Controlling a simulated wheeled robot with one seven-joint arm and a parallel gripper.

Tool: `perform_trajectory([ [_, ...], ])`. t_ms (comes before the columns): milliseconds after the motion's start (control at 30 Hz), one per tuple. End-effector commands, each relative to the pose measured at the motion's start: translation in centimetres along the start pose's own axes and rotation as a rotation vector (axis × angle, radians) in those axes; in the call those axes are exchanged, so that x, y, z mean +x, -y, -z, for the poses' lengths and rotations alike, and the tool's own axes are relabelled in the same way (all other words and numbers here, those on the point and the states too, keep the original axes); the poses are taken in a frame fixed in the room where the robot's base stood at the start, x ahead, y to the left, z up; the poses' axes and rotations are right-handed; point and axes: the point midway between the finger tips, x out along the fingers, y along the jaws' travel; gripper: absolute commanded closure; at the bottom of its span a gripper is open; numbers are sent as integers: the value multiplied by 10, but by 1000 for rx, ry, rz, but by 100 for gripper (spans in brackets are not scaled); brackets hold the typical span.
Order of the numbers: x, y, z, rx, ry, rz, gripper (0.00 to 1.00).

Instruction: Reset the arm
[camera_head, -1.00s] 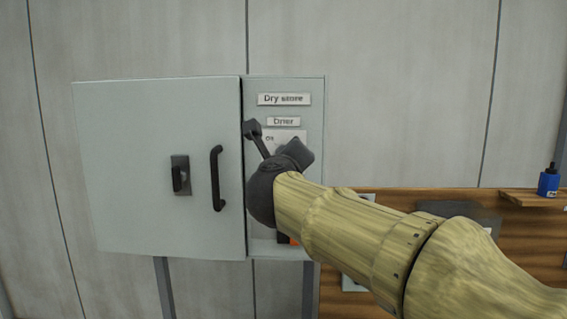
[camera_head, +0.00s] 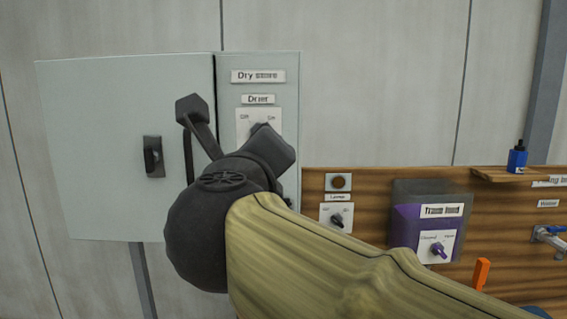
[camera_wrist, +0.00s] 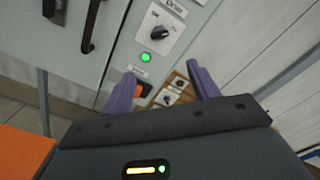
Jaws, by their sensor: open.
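My gripper (camera_wrist: 162,84) is open and empty in the wrist view, its two purple fingers spread apart. In front of it are the cabinet's side panel, a dial labelled Drier (camera_wrist: 157,32) and a lit green lamp (camera_wrist: 145,57), with a gap between the fingers and the panel. In the head view my dark wrist and olive arm cover the lower part of that panel, and the purple fingers are hidden. The Drier dial (camera_head: 260,127) is partly hidden there; I cannot tell its exact setting.
The Dry store cabinet (camera_head: 90,150) has its door shut, with a black latch (camera_head: 153,157). To the right, a wooden board carries a lamp switch (camera_head: 337,218), a purple-and-grey box (camera_head: 405,220) and a tap (camera_head: 548,236). A blue bottle (camera_head: 517,158) stands on a small shelf (camera_head: 500,174).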

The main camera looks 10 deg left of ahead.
Motion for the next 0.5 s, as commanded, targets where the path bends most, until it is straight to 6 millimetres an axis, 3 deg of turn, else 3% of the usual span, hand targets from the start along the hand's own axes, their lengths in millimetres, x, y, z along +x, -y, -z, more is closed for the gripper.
perform_trajectory([
  [167, -12, 0, 0, 0, 0, 0, 40],
  [500, -10, 0, 2, -15, -1, 0, 40],
])
